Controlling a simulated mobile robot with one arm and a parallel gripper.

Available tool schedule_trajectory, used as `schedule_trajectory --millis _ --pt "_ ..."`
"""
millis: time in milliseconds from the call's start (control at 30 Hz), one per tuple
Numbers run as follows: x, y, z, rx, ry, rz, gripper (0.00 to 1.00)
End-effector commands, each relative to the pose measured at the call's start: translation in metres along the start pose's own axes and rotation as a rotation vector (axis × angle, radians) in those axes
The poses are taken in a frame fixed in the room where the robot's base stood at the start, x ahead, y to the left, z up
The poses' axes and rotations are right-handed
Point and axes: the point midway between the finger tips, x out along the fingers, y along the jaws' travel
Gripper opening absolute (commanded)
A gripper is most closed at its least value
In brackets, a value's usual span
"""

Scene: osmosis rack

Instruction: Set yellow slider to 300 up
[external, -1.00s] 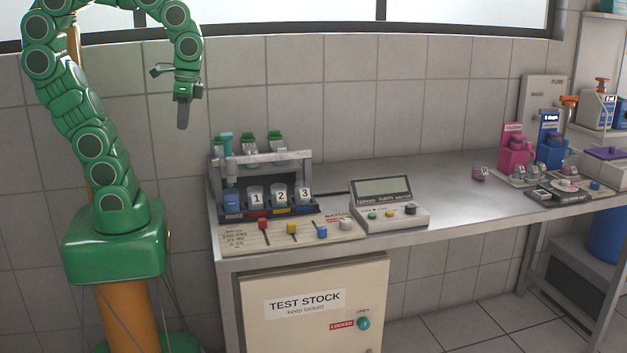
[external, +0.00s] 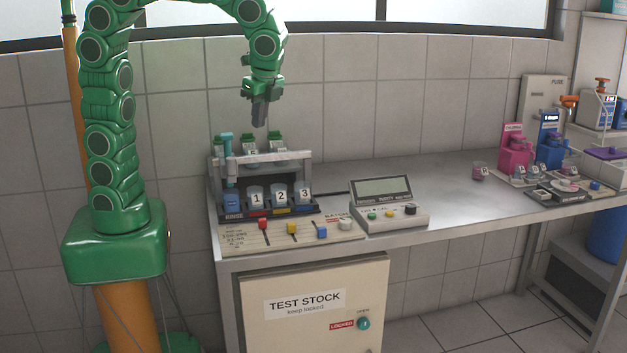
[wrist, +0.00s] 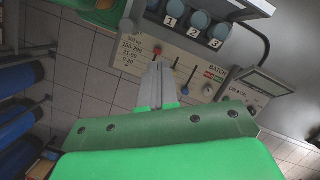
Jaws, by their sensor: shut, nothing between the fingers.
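The yellow slider (external: 292,228) stands on the slanted slider panel (external: 262,241) at the front left of the bench, between the red slider (external: 263,223) and the blue slider (external: 322,232). My gripper (external: 259,122) is in the air above the rack, well apart from the panel, pointing down. In the wrist view my gripper (wrist: 160,68) is shut and empty, its fingertips overlapping the panel between the red knob (wrist: 158,50) and the blue knob (wrist: 186,91). The yellow knob is mostly hidden behind the fingers there.
A rack with numbered cups (external: 281,195) stands right behind the panel, with a grey crossbar (external: 265,157) above them. A meter box (external: 389,215) stands to the right. The bench middle (external: 440,180) is clear. Pink and blue dispensers (external: 516,150) stand far right.

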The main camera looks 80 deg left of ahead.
Motion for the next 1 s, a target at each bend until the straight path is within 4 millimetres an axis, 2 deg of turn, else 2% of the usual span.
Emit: schedule_trajectory --millis 33,200,400,700,1000 --pt "-0.001 0.000 -0.015 0.044 -0.007 -0.010 0.00" --pt "-0.009 0.003 -0.062 0.198 -0.025 -0.050 0.00" --pt "-0.014 0.011 -0.108 0.350 -0.046 -0.089 0.00" --pt "-0.017 0.022 -0.145 0.474 -0.064 -0.117 0.00" --pt "-0.017 0.031 -0.167 0.548 -0.075 -0.133 0.00"
